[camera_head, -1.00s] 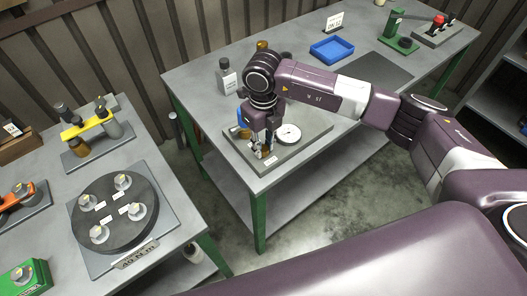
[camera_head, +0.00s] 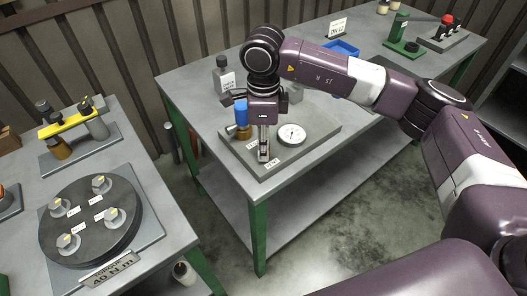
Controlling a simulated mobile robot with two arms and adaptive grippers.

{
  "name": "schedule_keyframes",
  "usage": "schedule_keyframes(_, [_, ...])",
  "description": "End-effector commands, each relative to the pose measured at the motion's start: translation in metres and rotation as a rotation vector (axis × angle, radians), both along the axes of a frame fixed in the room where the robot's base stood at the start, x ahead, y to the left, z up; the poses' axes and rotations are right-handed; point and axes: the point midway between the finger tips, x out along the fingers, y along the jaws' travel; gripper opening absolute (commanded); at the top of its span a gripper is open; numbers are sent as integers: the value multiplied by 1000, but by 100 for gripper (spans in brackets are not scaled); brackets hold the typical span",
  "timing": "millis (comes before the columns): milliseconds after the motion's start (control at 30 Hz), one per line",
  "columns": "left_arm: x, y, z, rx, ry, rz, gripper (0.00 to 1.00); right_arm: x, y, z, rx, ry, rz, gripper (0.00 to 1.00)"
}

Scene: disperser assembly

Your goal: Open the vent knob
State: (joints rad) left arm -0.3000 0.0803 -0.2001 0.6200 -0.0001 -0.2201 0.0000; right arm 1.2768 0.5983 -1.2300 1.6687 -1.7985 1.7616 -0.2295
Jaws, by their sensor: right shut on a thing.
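A grey base plate (camera_head: 318,140) lies on the middle table. It bears a round white dial gauge (camera_head: 291,134), a blue-topped brass fitting (camera_head: 241,116) and small white labels (camera_head: 271,163). My right gripper (camera_head: 264,156) points down at the front of this plate, left of the gauge. Its fingers are shut on a small part that they mostly hide, which looks to be the vent knob. I cannot read the knob's turn angle. My left gripper is not in view.
A grey bottle (camera_head: 224,79) stands behind the plate. A blue tray (camera_head: 345,49) and a green stand (camera_head: 397,32) are further back. The left table holds a round dark plate with several bolts (camera_head: 115,217) and a yellow-barred fixture (camera_head: 66,124).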

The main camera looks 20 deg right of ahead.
Motion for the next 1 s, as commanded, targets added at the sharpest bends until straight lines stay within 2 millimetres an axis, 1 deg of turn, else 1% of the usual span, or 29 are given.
schedule_keyframes(33, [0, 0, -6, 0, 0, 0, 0, 2, 0, -1, 2, -7, 21, 0])
schedule_keyframes(233, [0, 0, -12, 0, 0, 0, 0, 2, 0, 1, 2, -6, 87, 0])
schedule_keyframes(800, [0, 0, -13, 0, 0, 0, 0, 2, 1, 3, 3, -6, 114, 0])
schedule_keyframes(833, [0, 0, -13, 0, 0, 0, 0, 2, 1, 3, 3, -6, 114, 24])
schedule_keyframes(967, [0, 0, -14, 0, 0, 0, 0, 1, 0, 2, 3, -5, 114, 39])
schedule_keyframes(1000, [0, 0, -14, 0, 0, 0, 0, 1, 0, 2, 2, -4, 114, 39])
